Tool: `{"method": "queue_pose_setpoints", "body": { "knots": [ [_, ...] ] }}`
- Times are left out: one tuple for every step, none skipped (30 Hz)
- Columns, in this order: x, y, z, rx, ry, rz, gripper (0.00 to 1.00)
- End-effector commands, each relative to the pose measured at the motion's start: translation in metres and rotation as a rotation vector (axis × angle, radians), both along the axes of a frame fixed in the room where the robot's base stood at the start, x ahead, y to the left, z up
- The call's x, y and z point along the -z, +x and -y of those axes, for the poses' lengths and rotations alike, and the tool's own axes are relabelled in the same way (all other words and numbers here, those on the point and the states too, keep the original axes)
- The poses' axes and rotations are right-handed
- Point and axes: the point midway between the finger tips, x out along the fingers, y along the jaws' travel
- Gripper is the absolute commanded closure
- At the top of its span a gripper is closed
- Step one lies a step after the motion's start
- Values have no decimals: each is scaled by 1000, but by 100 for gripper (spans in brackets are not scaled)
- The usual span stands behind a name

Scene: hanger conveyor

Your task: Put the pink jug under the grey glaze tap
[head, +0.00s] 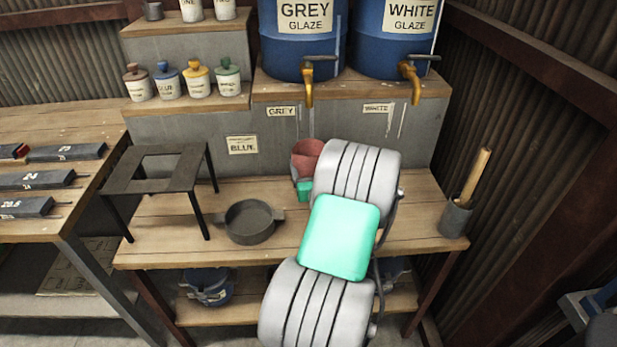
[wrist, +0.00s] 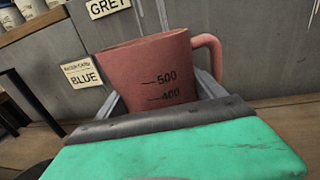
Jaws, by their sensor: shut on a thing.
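The pink jug (head: 307,157) is near the back of the wooden bench, below the grey glaze tap (head: 308,88) in the head view. My gripper (head: 304,185) is shut on the jug, with my arm hiding much of it. In the wrist view the jug (wrist: 160,70) stands upright between my gripper's fingers (wrist: 165,100), with its handle to the right and measure marks facing me. The jug's base is hidden, so I cannot tell whether it touches the bench. The tap comes from the blue barrel labelled GREY GLAZE (head: 303,50).
A white glaze tap (head: 411,85) is to the right. On the bench (head: 170,252) are a dark pan (head: 250,222), a black stand (head: 155,170) at left and a grey pot with a wooden handle (head: 456,217) at right. A grey wall (head: 195,150) stands close behind the jug.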

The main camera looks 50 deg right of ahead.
Motion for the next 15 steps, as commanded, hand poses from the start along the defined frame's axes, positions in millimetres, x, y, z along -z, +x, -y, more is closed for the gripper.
{"method": "queue_pose_setpoints", "body": {
  "knots": [
    [7,5,4,-1,-2,1,84],
    [9,6,6,0,-3,0,84],
    [12,8,7,0,-3,0,84],
    [14,10,8,-1,-2,1,84],
    [17,11,10,-1,-2,1,84],
    [23,14,11,-2,-1,2,84],
    [31,13,11,0,1,1,84],
    [37,12,11,1,-1,0,84],
    [44,12,11,1,0,1,84],
    [48,12,11,1,0,1,84],
    [49,12,11,1,-3,2,84],
    [49,12,11,1,-4,2,84],
    [48,12,12,1,-6,2,84],
    [47,12,12,1,-6,2,84],
    [47,12,11,1,-5,1,84]
  ]
}}
